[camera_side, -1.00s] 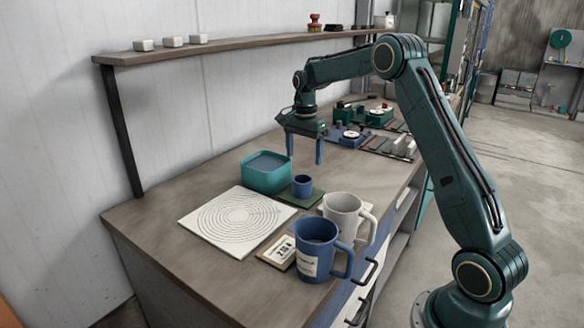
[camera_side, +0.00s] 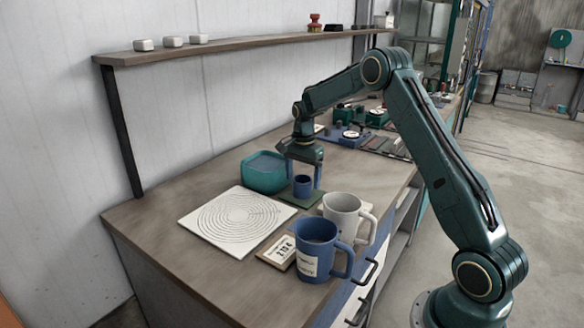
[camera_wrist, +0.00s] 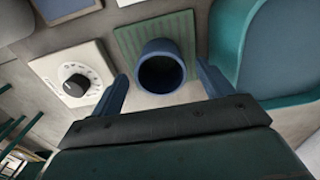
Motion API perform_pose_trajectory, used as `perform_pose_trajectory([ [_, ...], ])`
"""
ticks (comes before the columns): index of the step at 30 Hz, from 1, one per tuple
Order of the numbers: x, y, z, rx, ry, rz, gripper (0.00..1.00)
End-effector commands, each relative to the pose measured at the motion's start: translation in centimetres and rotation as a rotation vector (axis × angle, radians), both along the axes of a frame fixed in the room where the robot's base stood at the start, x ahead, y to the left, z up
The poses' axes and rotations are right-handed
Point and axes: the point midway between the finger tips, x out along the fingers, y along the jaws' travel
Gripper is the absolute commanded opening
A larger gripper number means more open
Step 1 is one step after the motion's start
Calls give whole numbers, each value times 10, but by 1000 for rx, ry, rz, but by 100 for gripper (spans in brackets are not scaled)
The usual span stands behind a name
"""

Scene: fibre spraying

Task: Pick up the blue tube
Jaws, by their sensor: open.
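The blue tube (camera_side: 302,186) is a short open-topped cylinder standing upright on a green ribbed mat (camera_side: 301,202). In the wrist view the tube (camera_wrist: 160,66) shows its round open mouth, with the mat (camera_wrist: 186,27) beyond it. My gripper (camera_side: 304,177) is open, its blue fingers pointing down, one on each side of the tube. In the wrist view my gripper (camera_wrist: 163,88) has a fingertip to the left and one to the right of the tube, with visible gaps. I cannot tell whether the far finger touches anything.
A teal bin (camera_side: 265,172) stands close to the left of the tube. A white mug (camera_side: 342,216) and a blue mug (camera_side: 315,250) stand in front. A white board with rings (camera_side: 237,220) lies left. A dial plate (camera_wrist: 73,74) shows in the wrist view.

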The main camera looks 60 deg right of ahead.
Motion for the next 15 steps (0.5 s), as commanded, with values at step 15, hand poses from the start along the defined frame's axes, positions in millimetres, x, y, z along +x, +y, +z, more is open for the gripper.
perform_pose_trajectory([
  [15, 1, 1, -35, 0, 0, 0, 79],
])
